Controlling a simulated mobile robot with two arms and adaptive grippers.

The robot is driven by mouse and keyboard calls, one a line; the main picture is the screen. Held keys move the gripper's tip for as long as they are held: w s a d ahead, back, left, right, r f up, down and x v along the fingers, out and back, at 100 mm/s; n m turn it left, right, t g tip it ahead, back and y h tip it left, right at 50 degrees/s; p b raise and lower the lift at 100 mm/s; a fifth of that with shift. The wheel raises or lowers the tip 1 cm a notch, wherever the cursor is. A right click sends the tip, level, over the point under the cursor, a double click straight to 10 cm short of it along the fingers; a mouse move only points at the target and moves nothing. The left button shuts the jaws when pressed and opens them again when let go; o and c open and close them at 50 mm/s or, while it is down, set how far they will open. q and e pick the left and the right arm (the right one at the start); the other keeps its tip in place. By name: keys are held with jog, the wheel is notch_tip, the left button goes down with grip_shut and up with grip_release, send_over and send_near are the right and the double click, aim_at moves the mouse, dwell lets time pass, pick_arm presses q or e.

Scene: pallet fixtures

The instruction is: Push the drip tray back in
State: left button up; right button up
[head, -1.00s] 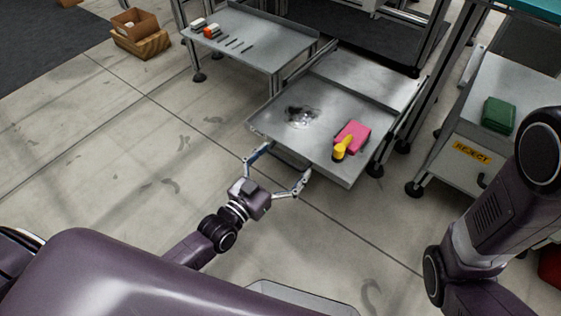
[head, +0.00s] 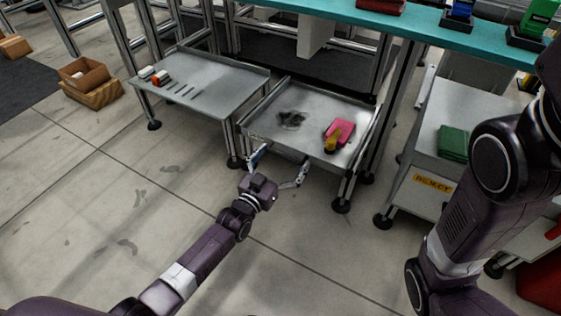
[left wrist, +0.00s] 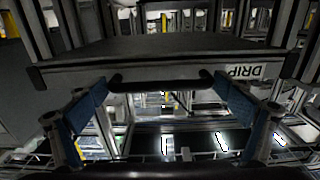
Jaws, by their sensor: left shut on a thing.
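The drip tray (head: 315,108) is a grey metal tray in the frame under the teal bench, its front edge close to the frame's front legs. It holds a dark wet patch (head: 291,120), a pink cloth-like block (head: 341,129) and a yellow bottle (head: 331,144). My left gripper (head: 279,166) is at the tray's front. In the left wrist view, the tray's front panel (left wrist: 70,76) carries an upside-down DRIP label (left wrist: 243,71). The dark bar handle (left wrist: 165,85) lies between my blue-padded fingers (left wrist: 160,96), which are shut on it. My right gripper is out of view.
A grey side table (head: 205,85) with small parts stands left of the tray. A REJECT cabinet (head: 415,190) with a green block (head: 453,142) stands to the right. Frame legs (head: 344,190) flank the tray. The floor (head: 120,200) at left is clear.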

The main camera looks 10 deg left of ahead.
pick_arm(q)
jog(key=shift+w+d, duration=0.2)
jog(key=shift+w, duration=0.1)
jog(key=shift+r, duration=0.1)
jog(key=o, duration=1.3)
jog(key=shift+w+d, duration=0.1)
jog(key=shift+d, duration=0.05)
jog(key=v, duration=1.2)
